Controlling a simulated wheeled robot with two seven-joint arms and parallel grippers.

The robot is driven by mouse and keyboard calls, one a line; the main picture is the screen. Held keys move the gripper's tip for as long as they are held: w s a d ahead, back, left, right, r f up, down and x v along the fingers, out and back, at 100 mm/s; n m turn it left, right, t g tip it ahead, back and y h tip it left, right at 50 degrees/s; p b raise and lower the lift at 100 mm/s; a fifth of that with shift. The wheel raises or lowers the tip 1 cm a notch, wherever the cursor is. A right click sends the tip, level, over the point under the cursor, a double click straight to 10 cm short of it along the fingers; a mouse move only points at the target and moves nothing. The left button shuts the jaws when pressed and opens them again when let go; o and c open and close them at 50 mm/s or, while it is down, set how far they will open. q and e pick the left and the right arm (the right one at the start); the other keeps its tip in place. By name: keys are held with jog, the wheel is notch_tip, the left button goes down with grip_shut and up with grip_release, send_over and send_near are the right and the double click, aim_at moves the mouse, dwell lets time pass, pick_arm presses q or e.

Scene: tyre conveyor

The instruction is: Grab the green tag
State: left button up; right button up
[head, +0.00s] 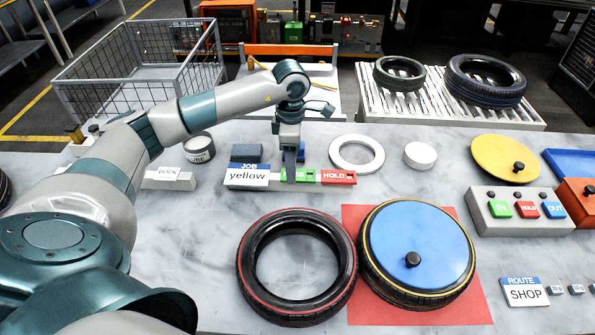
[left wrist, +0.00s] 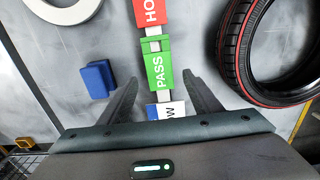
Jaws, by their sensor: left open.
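The green tag, marked PASS, shows in the left wrist view (left wrist: 158,70) on a pale strip, between the red HOLD tag (left wrist: 153,14) and the white-and-blue JOB card. In the head view the green tag (head: 304,175) is partly hidden behind my left gripper (head: 290,178), which points down over the strip. In the left wrist view the open fingers of my left gripper (left wrist: 162,80) lie on either side of the strip, with the green tag's near end between the tips. Whether they touch it I cannot tell. My right gripper is not in view.
The JOB card (head: 247,175) reads yellow. A blue block (left wrist: 96,79) lies beside the left finger. A red-lined tyre (head: 250,265) lies in front of the strip; a tyre with a blue disc (head: 415,245) is to its right. A white ring (head: 342,165) lies behind.

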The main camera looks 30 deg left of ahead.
aim_at(298, 176)
pick_arm(q)
jog(key=shift+f, duration=1.15)
jog(key=c, duration=1.1)
